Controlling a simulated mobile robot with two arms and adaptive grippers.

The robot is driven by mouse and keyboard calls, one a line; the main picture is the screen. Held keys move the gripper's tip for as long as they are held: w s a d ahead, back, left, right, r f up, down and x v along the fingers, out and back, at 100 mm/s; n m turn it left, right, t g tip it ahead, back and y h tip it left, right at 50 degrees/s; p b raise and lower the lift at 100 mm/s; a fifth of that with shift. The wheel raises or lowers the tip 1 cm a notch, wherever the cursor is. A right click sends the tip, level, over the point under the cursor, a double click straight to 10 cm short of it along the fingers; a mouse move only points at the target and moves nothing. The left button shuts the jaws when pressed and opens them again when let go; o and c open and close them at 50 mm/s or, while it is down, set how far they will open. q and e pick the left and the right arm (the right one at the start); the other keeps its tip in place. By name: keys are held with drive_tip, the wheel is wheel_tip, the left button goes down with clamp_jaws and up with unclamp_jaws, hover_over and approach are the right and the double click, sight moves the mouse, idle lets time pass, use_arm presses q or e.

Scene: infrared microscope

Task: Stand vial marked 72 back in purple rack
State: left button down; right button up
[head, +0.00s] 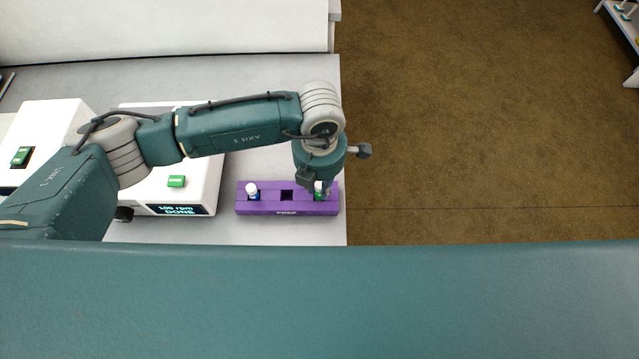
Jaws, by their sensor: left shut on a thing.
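The purple rack (264,208), lettered PREP, stands on the grey bench near its right edge. The middle slot (286,196) looks empty and dark. My left gripper (320,190) points down over the right end of the rack and is shut on a vial with a green part (319,196). That vial is at the right slot, mostly hidden by the fingers; I cannot tell how deep it sits. No number is readable on either vial. My right gripper is not in view.
A white machine (196,190) with a green button and a display reading DONE stands left of the rack. Another white device (45,130) is further left. The bench (250,75) is clear behind my arm. Brown floor lies to the right.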

use_arm(q)
drive_tip(key=shift+f, duration=0.85)
drive_tip(key=c, duration=1.6)
unclamp_jaws()
wheel_tip(320, 180, up, 11)
drive_tip(key=b, duration=0.3)
drive_tip(key=shift+r+b, duration=0.3)
drive_tip(key=shift+r, duration=0.35)
